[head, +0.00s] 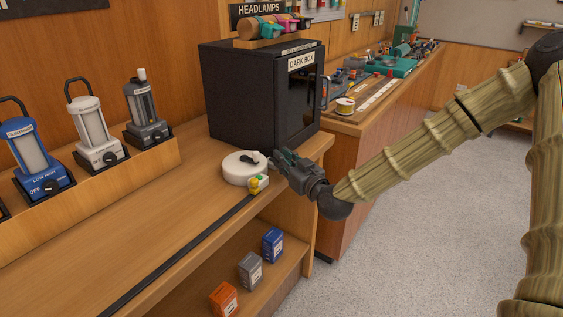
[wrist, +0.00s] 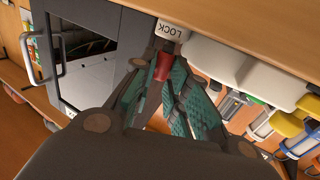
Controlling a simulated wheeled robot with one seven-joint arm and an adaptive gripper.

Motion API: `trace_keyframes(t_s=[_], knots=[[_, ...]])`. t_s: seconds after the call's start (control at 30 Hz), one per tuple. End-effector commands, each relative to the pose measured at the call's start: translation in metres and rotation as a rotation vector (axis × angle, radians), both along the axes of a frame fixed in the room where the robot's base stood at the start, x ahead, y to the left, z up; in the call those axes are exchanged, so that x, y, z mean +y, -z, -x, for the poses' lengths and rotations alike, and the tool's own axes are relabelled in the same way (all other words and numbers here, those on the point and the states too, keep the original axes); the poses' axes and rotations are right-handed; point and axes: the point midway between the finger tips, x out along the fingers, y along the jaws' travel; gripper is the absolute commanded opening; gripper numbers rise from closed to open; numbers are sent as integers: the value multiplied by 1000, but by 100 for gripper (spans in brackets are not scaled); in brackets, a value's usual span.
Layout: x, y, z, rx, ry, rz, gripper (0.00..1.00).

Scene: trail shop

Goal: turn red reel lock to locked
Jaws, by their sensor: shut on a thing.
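A red knob, which appears to be the red reel lock (wrist: 163,66), sits between my fingertips in the wrist view. A white block with the word LOCK (wrist: 172,30) is just beyond it. My gripper (wrist: 160,78) is shut on the red lock, and its green-padded fingers hide its sides. In the head view my gripper (head: 277,160) is at the counter edge, beside a white round drum (head: 240,170) with a black piece on top. The red lock is hidden there. I cannot tell which way the lock points.
The black dark box (head: 240,95) stands just behind my gripper. A small yellow and green item (head: 258,184) lies by the drum. Several lanterns (head: 90,125) stand on a wooden stand at left. Small boxes (head: 250,271) sit on the lower shelf. The floor at right is clear.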

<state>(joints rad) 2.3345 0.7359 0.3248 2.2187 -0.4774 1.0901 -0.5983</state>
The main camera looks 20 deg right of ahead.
Motion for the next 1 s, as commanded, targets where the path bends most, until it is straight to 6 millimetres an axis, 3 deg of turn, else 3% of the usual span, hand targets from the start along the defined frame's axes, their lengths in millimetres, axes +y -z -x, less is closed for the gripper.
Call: trace_keyframes(t_s=[1.0], knots=[[-27,-1,-19,1,-528,3,0]])
